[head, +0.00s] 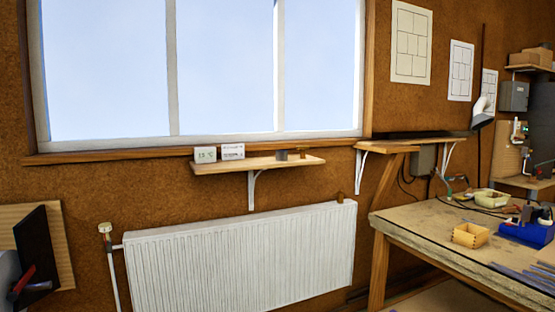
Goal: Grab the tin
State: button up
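A small grey cylinder (281,155), which looks like the tin, stands on the wooden shelf (230,166) under the window. It is small in the picture, so I cannot make out a lid or label. A small brown object (302,154) stands just to its right on the same shelf. I do not see my gripper in the head view.
A white radiator (240,262) is below the shelf, with a small brown object (340,197) on its top right. Two small white cards (232,151) stand at the shelf's back left. The workbench (405,228) at right holds a wooden box (471,236) and a blue device (527,232).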

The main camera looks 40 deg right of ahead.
aim_at(280, 155)
jog(key=z, duration=0.1)
jog(key=i, duration=0.9)
jog(key=u, duration=0.05)
